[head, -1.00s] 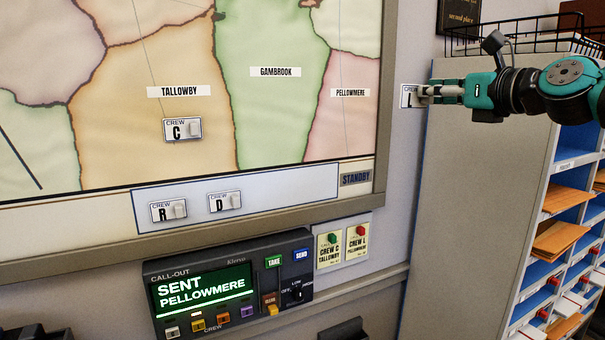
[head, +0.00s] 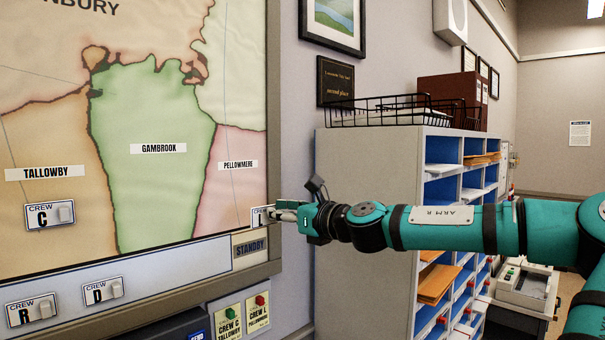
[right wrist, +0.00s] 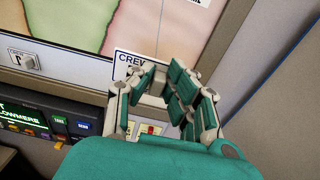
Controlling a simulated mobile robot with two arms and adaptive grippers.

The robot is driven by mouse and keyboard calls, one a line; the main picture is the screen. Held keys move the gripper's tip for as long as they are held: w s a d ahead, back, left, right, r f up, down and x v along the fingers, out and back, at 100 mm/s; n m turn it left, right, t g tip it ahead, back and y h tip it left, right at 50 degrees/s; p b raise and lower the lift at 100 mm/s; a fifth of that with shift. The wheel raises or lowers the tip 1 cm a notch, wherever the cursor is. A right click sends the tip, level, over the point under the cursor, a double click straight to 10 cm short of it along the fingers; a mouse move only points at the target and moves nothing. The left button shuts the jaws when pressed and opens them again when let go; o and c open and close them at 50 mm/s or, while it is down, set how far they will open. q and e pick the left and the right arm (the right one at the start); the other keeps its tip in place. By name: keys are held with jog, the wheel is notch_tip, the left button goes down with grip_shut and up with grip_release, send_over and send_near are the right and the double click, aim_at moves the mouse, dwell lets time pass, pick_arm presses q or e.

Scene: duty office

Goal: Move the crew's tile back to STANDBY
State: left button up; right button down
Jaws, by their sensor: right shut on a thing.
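My right gripper (head: 290,215) is shut on a white crew tile (head: 259,216), whose letter is mostly hidden by the fingers. In the head view the tile overlaps the map's lower right edge, below the PELLOWMERE label (head: 238,164) and above the STANDBY label (head: 250,247). I cannot tell whether it touches the board. The right wrist view shows the tile (right wrist: 127,62) between the fingers. The pale STANDBY strip (head: 180,265) bears the R tile (head: 31,311) and D tile (head: 103,291). The C tile (head: 50,216) is under TALLOWBY. My left gripper is out of view.
Two cards, CREW C (head: 229,322) and CREW L (head: 257,312), are on the wall below the board. A pigeonhole cabinet (head: 365,170) stands to the right, with a wire tray (head: 385,112) on top. The strip is bare between the D tile and the STANDBY label.

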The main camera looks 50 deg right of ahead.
jog(key=w+a+f, duration=0.3)
jog(key=a+f, duration=0.1)
jog(key=f, duration=0.1)
jog(key=p, duration=0.3)
send_near(171, 268)
jog(key=w, duration=0.4)
jog(key=shift+w+d+r+p, duration=0.1)
jog(key=shift+w+d+p, duration=0.1)
jog(key=shift+p, duration=0.2)
jog(key=shift+w+d+p, duration=0.1)
jog(key=shift+w+p, duration=0.3)
jog(key=shift+w, duration=0.3)
jog(key=shift+p, duration=0.4)
jog(key=shift+w+f, duration=0.2)
jog(key=shift+w, duration=0.15)
